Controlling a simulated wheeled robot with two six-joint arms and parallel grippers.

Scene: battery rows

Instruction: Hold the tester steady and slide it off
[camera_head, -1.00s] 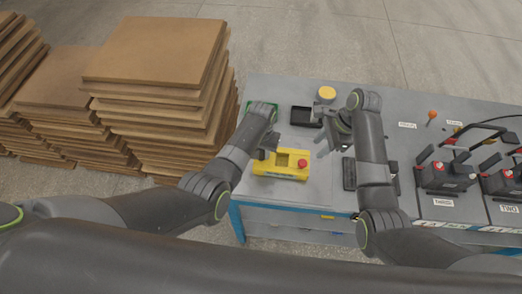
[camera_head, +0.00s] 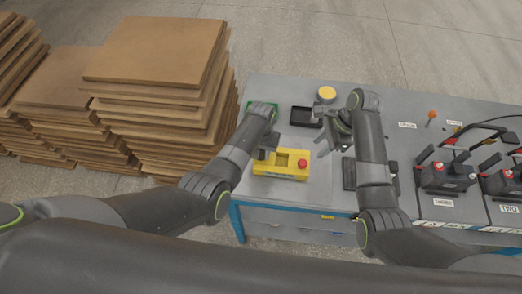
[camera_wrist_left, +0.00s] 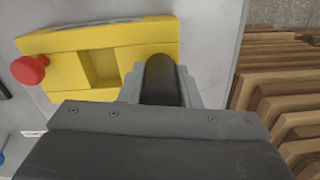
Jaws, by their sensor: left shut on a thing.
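The tester appears to be the yellow box with a red button (camera_head: 281,172), lying on a light mat on the grey table. It also shows in the left wrist view (camera_wrist_left: 128,35), with a square recess in its top. My left gripper (camera_head: 266,153) is at the box's left end in the head view and is shut on it; the wrist camera sees the fingers (camera_wrist_left: 160,80) against that end, and the contact is partly hidden. My right gripper (camera_head: 322,134) is right of and above the box, its fingers apart and empty.
A black tray (camera_head: 305,117) and a yellow round thing (camera_head: 327,94) stand behind. Labelled batteries with red caps (camera_head: 447,177) stand at right. Stacked brown boards (camera_head: 155,50) stand left of the table. Bare mat (camera_head: 320,180) lies right of the box.

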